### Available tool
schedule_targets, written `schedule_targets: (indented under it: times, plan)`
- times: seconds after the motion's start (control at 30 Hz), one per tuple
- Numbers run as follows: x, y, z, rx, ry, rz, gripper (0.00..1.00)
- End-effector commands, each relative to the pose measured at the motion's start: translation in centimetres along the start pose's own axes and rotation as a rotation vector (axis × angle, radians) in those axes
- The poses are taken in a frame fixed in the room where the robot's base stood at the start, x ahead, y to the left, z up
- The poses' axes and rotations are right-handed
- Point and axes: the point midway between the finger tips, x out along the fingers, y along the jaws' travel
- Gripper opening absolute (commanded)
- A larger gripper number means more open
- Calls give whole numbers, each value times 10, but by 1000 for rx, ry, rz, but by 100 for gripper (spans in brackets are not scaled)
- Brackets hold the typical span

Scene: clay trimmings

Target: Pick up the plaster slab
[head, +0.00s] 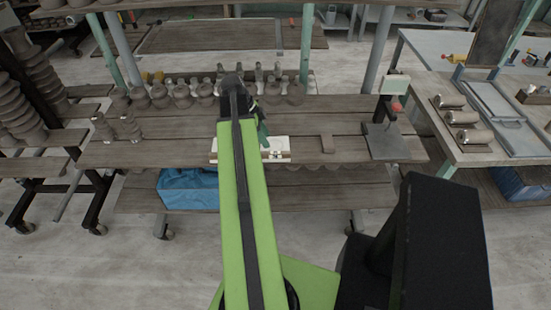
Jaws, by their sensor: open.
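A white slab, which looks like the plaster slab (277,144), lies on the wooden plank shelf in the middle of the head view. My green arm crosses in front of it and hides its middle; white shows on both sides of the arm. My gripper (260,124) is at the far end of the arm, above or just behind the slab. It is open, but mostly hidden by the arm. I cannot tell whether it touches the slab.
A blue bag (188,188) sits below. A worktable (490,150) stands at right.

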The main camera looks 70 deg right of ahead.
Motion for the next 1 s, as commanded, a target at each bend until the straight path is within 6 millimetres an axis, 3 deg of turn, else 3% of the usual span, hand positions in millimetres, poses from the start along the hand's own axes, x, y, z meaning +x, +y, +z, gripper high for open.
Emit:
schedule_targets:
  times: [0.03,0.1,0.37,0.63,1.0]
  plan:
    - [22,0,4,1,0,1,42]
    - [32,0,3,1,0,1,42]
    - [38,0,0,0,0,1,42]
    - [84,1,0,1,0,2,42]
    - [85,1,-3,0,0,1,42]
